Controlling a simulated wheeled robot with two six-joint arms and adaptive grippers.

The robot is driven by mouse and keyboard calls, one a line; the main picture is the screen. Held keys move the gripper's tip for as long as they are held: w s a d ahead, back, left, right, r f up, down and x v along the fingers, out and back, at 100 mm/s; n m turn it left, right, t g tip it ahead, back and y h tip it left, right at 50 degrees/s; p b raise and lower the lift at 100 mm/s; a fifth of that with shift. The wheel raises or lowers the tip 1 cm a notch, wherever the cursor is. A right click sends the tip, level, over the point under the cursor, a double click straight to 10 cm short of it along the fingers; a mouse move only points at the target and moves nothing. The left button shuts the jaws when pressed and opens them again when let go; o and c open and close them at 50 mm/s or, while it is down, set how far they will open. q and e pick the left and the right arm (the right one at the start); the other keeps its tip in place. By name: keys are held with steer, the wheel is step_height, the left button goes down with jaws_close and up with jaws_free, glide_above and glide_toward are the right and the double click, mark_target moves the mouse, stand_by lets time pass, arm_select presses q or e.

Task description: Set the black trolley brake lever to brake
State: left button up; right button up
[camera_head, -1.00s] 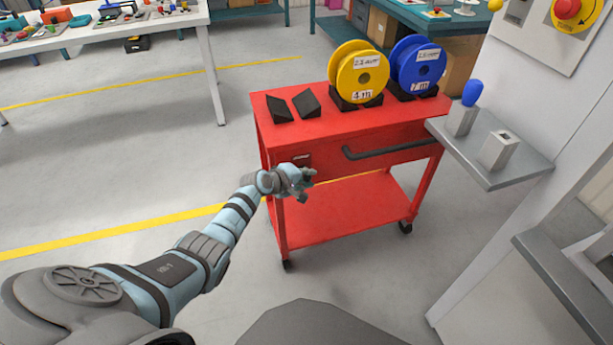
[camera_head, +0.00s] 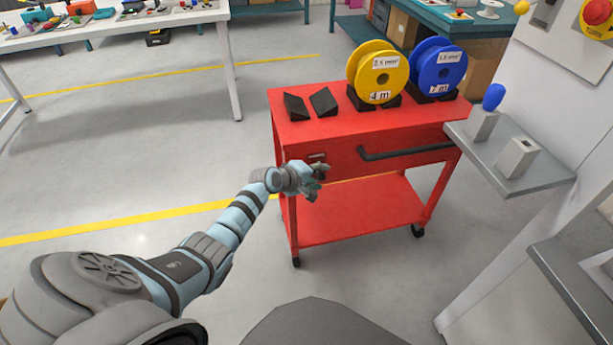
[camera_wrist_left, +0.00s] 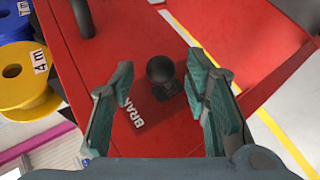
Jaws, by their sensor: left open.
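The red trolley (camera_head: 340,125) stands ahead. Its black brake lever with a round knob (camera_wrist_left: 161,70) shows in the left wrist view, beside white lettering that reads "BRAK" (camera_wrist_left: 141,103), partly covered by a finger. My left gripper (camera_head: 318,180) is at the trolley's front left, just below a small dark plate (camera_head: 317,156). In the wrist view the left gripper (camera_wrist_left: 166,86) is open, with a finger to each side of the knob and no visible contact. In the head view I cannot make out the lever clearly at the gripper. My right gripper is not in view.
A yellow reel (camera_head: 380,72) and a blue reel (camera_head: 438,66) sit on the trolley top beside two empty black wedges (camera_head: 310,104). A black handle bar (camera_head: 410,150) runs along the front. A grey shelf (camera_head: 530,176) stands close at right.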

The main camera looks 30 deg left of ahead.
arm_select(q)
steer(key=v, duration=1)
steer(key=shift+s, duration=0.2)
steer(key=shift+r, duration=0.1)
steer(key=s+a+f+m+y+p, duration=0.1)
steer(key=a+f+m+y, duration=0.2)
steer(key=a+f+m, duration=0.35)
steer(key=s+f+m+g+y+p, duration=0.1)
steer(key=s+f+m+g+p, duration=0.35)
steer(key=s+f, duration=0.85)
steer(key=s+d+f+m+g+p, duration=0.1)
steer(key=s+d+f+p, duration=0.1)
steer(key=s, duration=0.8)
steer(key=s+d+f+m+g+p, duration=0.1)
steer(key=s+d+f+g+p, duration=0.1)
steer(key=s+d+f, duration=0.2)
steer(key=s+d+f+m+g+h+p, duration=0.1)
steer(key=s+d, duration=0.7)
steer(key=s, duration=1)
step_height(320, 180, down, 2)
steer(key=shift+f+m+g+p, duration=0.15)
steer(key=shift+m+g+p, duration=0.2)
steer(key=shift+g, duration=0.3)
